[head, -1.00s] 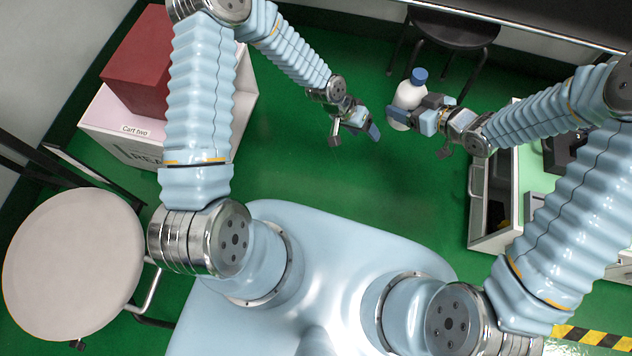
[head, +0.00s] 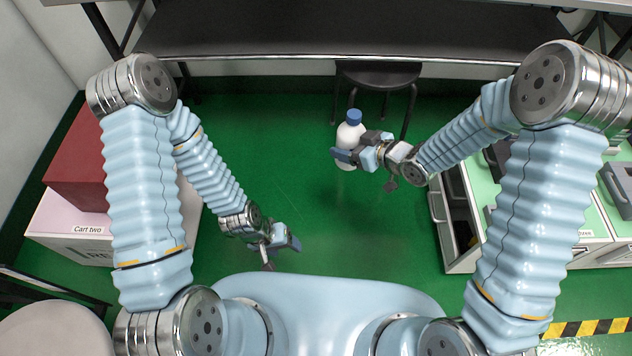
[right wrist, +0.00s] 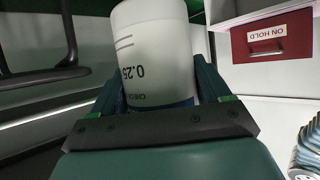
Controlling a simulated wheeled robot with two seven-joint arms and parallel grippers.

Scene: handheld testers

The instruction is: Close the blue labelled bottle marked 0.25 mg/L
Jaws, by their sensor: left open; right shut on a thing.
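The bottle (head: 350,132) is white with a blue cap (head: 354,116) on top and stands nearly upright above the green floor in the head view. I cannot tell how tightly the cap sits. My right gripper (head: 347,155) is shut around the bottle's lower part. In the right wrist view, the white bottle (right wrist: 150,40) sits between the fingers, with "0.25" printed upside down and a blue part low between the fingers. My left gripper (head: 291,243) is open and empty, lower and to the left of the bottle, well apart from it.
A long dark table (head: 330,35) runs along the back, with a black stool (head: 378,75) in front. Cart two (head: 85,222) stands at the left with a dark red box (head: 76,165). A green-topped cabinet (head: 484,185) is at the right. Green floor lies open between.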

